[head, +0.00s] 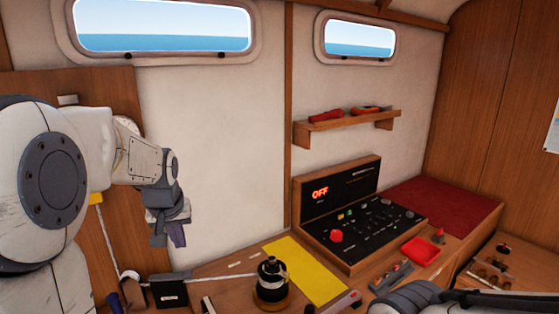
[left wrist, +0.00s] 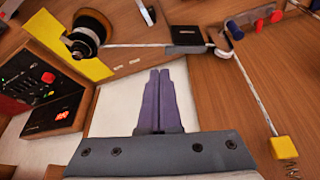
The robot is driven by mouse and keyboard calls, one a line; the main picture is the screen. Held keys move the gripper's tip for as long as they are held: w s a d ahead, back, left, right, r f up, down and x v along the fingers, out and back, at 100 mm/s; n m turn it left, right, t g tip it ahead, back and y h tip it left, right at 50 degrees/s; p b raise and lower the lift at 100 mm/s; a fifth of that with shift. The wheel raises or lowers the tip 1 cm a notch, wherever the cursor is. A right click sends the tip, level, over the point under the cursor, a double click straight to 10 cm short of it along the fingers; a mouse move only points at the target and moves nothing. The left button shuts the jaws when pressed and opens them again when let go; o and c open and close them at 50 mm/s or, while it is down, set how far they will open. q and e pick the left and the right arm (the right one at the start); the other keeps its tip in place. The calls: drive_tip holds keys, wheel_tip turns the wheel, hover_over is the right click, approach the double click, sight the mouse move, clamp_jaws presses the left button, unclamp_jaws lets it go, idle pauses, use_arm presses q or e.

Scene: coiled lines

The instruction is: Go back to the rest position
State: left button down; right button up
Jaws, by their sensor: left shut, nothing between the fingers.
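My left gripper (head: 176,236) hangs at the left of the head view, in front of the white wall. Its fingers point down, are shut together and hold nothing. In the left wrist view its purple fingers (left wrist: 160,95) lie side by side with no gap. It is above the wooden counter and touches nothing that I can see. A dark grey part of my other arm shows at the bottom right of the head view, but the fingers of my right gripper do not show.
Below stand a black winch (head: 271,280), a yellow mat (head: 312,275), a black block (head: 170,292) with a white line, and a control panel (head: 365,220) reading OFF. A red tray (head: 420,251) lies right. A shelf (head: 345,124) holds red-handled tools. The wall's middle is clear.

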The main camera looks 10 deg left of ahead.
use_arm(q)
drive_tip(key=s+d+f+m+h, duration=0.1)
drive_tip(key=s+d+f+m, duration=0.1)
drive_tip(key=d, duration=0.5)
drive_tip(key=s+d+f+m+h, duration=0.1)
drive_tip(key=d+m, duration=0.1)
drive_tip(key=d, duration=0.5)
drive_tip(key=s+d+f+m+g+b, duration=0.1)
drive_tip(key=s+d+f+m+g, duration=0.1)
drive_tip(key=s+d, duration=0.5)
drive_tip(key=s+d+f+m+g+h+b, duration=0.1)
drive_tip(key=s+d+f+m, duration=0.4)
drive_tip(key=s, duration=0.7)
drive_tip(key=d+m, duration=0.1)
drive_tip(key=d, duration=0.1)
drive_tip(key=shift+s+d+g+b, duration=0.3)
drive_tip(key=shift+s+d+g, duration=0.05)
drive_tip(key=shift+g, duration=0.05)
drive_tip(key=c, duration=1.1)
unclamp_jaws()
drive_tip(key=shift+s+f+m, duration=0.1)
drive_tip(key=shift+s+m, duration=0.2)
drive_tip(key=shift+s, duration=0.2)
drive_tip(key=shift+o, duration=1.1)
drive_tip(key=shift+s, duration=0.1)
